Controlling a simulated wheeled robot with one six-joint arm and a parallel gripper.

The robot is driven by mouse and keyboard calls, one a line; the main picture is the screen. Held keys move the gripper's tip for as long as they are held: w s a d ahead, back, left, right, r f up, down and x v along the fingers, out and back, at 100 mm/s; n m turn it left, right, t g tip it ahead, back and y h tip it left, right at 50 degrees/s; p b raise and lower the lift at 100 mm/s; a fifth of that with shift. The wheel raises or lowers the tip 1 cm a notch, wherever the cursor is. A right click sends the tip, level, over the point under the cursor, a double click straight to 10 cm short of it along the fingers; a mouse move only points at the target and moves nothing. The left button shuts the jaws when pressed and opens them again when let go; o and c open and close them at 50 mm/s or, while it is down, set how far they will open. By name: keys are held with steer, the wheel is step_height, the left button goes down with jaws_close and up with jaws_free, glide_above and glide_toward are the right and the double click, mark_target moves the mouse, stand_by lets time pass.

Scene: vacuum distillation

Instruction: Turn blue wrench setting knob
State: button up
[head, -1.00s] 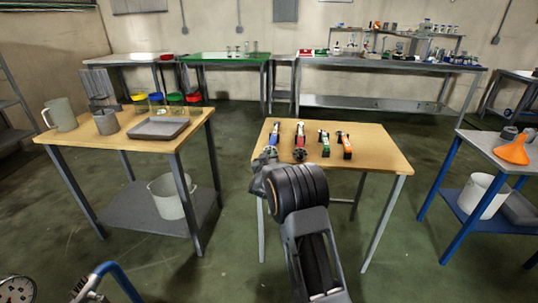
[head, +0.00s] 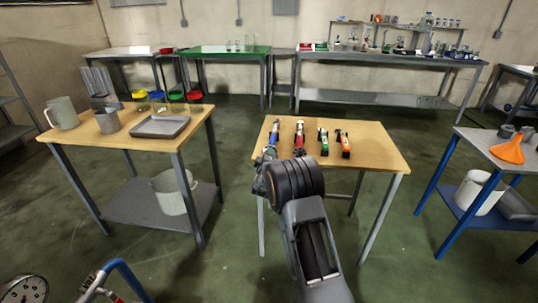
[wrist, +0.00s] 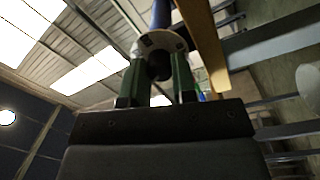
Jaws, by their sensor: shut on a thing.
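The blue wrench (head: 272,134) lies on the wooden table, leftmost in a row of tools, its near end at the front edge. In the wrist view its blue handle (wrist: 161,14) runs up from a pale round collar (wrist: 160,42) with a dark setting knob (wrist: 159,67) in its middle. My gripper (wrist: 157,82) has its two green fingers on either side of the dark knob, shut on it. In the head view my wrist hides most of the gripper at the table's front left edge.
A red wrench (head: 299,136), a green tool (head: 323,142) and an orange tool (head: 343,144) lie to the right on the wooden table (head: 378,153). A second table (head: 130,137) stands left, and a blue-legged table (head: 490,140) right.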

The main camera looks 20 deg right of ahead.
steer(key=shift+n+p, duration=0.5)
steer(key=shift+n, duration=1.4)
steer(key=o, duration=0.7)
steer(key=shift+c, duration=0.2)
steer(key=v, duration=1.4)
steer(key=shift+p, duration=0.35)
steer(key=shift+d+f, duration=0.1)
steer(key=shift+d, duration=0.05)
